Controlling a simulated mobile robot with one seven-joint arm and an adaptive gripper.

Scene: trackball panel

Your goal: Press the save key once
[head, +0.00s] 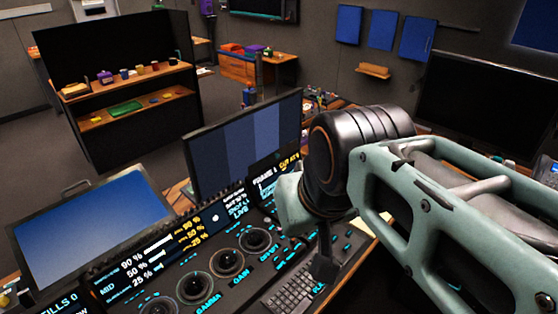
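The trackball panel (210,276) lies across the lower middle of the head view. It has several dark round trackballs in rings, with cyan labels such as GAMMA and GAIN, and small cyan-marked keys to their right. I cannot make out which key is the save key; its label is too small to read or hidden by my arm. My gripper (323,266) points down over the right part of the panel, near the black keyboard (288,294). Only a narrow dark end of it shows, and whether it touches anything is unclear.
A display strip (165,242) with numbers runs along the panel's back edge. A monitor (246,143) with blue-grey bars stands behind it, and a blue screen (92,229) is at left. A dark monitor (476,104) stands at right. My arm covers the right side.

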